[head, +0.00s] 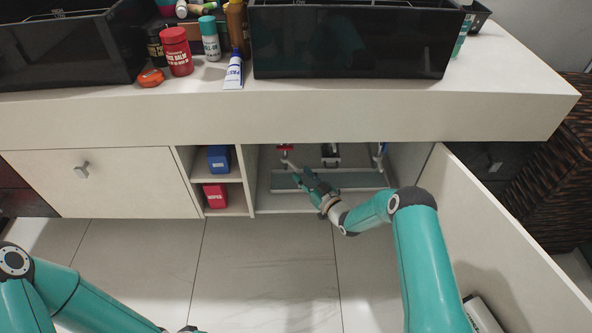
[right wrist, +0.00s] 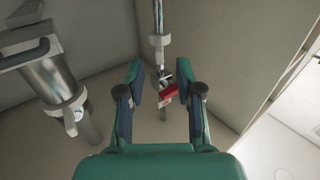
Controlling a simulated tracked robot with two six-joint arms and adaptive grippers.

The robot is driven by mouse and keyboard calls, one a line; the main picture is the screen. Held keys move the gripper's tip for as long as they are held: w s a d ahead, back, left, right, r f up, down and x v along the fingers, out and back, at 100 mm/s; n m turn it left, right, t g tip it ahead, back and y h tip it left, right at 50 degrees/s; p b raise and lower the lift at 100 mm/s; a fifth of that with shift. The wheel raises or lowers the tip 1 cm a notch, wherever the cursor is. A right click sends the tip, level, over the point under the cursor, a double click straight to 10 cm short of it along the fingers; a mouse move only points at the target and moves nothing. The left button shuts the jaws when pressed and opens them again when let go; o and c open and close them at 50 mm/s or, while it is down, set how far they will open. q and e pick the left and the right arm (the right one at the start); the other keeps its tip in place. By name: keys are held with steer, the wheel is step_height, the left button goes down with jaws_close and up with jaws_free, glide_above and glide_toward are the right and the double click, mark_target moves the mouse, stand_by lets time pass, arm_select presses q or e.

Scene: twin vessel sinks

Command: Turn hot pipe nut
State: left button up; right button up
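My right gripper (head: 303,178) reaches into the open cabinet under the counter. In the right wrist view the right gripper (right wrist: 160,78) is open, with one finger on each side of a vertical pipe and valve. The valve has a red handle (right wrist: 170,94), which also shows as a red spot in the head view (head: 285,148). A pale collar, which looks like the hot pipe nut (right wrist: 160,40), sits on the pipe above the valve, beyond the fingertips. No contact is visible. My left arm is at the lower left; its gripper (head: 190,329) is almost entirely cut off.
The cabinet door (head: 505,235) stands open at the right. A blue valve (head: 378,152) is in the cabinet's right part. A thick grey drain pipe (right wrist: 50,80) is left of the gripper. Shelves with a blue box (head: 219,158) and a red box (head: 216,195) adjoin the left.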

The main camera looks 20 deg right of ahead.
mark_target(297, 169)
steer(key=shift+b+x, duration=0.65)
steer(key=shift+x, duration=1.95)
